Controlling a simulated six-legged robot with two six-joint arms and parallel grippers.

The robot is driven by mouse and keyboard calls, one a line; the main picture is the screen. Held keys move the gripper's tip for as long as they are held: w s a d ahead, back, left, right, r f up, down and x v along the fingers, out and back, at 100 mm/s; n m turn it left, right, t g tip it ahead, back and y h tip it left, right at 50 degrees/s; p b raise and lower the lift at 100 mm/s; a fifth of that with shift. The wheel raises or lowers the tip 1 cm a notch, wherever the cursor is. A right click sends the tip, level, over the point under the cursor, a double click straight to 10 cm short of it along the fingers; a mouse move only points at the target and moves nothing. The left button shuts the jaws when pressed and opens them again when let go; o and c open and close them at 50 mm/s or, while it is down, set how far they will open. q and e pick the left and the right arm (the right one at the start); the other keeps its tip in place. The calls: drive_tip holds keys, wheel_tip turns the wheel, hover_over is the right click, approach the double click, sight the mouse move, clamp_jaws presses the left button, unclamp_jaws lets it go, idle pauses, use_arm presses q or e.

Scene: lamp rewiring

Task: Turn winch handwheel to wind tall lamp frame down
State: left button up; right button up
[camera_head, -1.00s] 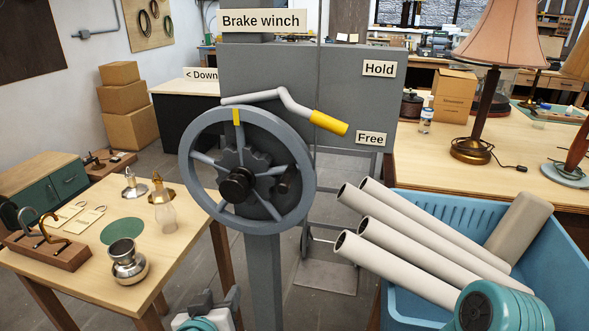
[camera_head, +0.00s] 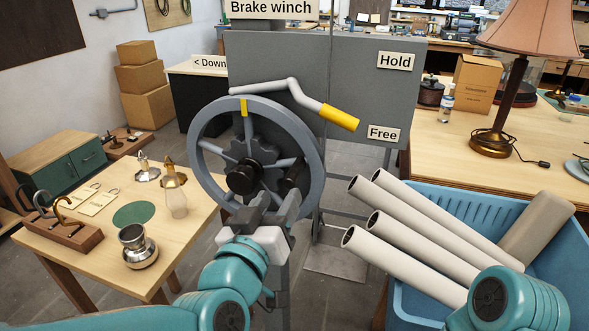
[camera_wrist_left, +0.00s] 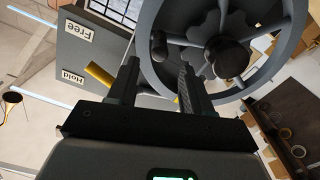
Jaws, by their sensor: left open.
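The grey winch handwheel (camera_head: 314,150) stands upright on its post, with a yellow mark (camera_head: 243,107) at the top of its rim. Its dark crank handle (camera_head: 296,178) is at the lower right inside the rim; the handle also shows in the left wrist view (camera_wrist_left: 159,47). My left gripper (camera_head: 279,198) is open just below the handle, its fingers pointing up towards it. In the left wrist view my fingers (camera_wrist_left: 158,68) are apart, with the handle beyond their tips. Contact cannot be told. My right gripper is out of view. The tall lamp frame cannot be made out.
A brake lever with a yellow grip (camera_head: 340,117) lies above the wheel, nearer the "Free" label (camera_head: 383,134) than "Hold" (camera_head: 396,61). A blue bin (camera_head: 408,300) of tubes is right. A wooden table (camera_head: 75,237) with lamp parts is left.

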sight(294, 169)
use_arm(q)
drive_tip(key=p+x, duration=0.2)
drive_tip(key=x, duration=0.7)
drive_tip(key=shift+w+d, duration=0.1)
drive_tip(key=shift+c, duration=0.3)
clamp_jaws()
